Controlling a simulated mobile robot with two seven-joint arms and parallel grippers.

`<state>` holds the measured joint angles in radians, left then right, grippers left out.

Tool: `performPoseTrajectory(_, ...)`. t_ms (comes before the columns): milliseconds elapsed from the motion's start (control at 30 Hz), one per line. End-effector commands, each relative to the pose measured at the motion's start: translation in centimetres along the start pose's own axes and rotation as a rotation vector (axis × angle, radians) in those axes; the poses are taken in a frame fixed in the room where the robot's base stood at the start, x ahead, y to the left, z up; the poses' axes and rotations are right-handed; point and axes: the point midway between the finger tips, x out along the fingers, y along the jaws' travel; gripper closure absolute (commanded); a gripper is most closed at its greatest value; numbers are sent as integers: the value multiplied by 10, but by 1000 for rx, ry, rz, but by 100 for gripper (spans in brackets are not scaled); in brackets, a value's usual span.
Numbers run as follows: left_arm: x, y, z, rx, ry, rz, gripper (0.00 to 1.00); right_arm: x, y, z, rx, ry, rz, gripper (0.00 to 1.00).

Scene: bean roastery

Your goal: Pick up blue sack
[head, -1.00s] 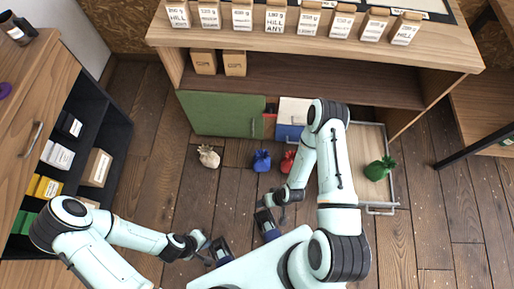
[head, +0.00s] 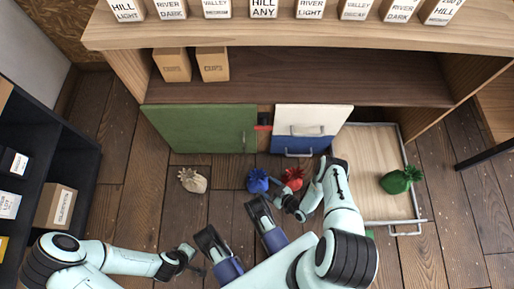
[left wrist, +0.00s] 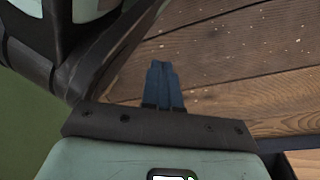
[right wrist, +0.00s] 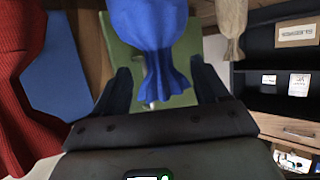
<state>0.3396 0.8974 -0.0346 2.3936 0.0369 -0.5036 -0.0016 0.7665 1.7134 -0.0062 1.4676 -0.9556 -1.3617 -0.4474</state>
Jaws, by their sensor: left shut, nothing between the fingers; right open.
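The blue sack (head: 257,182) stands on the wooden floor in front of the low cabinet, between a beige sack (head: 192,181) and a red sack (head: 292,178). My right gripper (head: 279,190) is just right of the blue sack, low near the floor. In the right wrist view the blue sack (right wrist: 150,25) is straight ahead, its gathered top reaching between the two open fingers; I cannot tell whether they touch it. My left gripper (head: 200,264) is away at the lower left, and the left wrist view shows its fingers (left wrist: 163,70) shut and empty.
The red sack is close beside my right gripper. A green sack (head: 400,180) lies in a pulled-out drawer (head: 368,207) on the right. A green door (head: 200,130) and a white-and-blue front (head: 305,145) stand behind the sacks. A dark shelf (head: 70,150) is at left.

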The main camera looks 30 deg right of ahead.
Motion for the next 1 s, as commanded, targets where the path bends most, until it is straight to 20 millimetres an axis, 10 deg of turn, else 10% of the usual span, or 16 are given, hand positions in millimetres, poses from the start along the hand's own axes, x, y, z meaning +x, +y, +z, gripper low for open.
performPoseTrajectory(900, 28, -41, 53, -57, -189, -82, 100, 75, 3, 2, 2, -2, 1, 27)
performPoseTrajectory(1000, 28, -41, 53, -56, -188, -81, 100, 75, 3, 2, 2, -2, 0, 53)
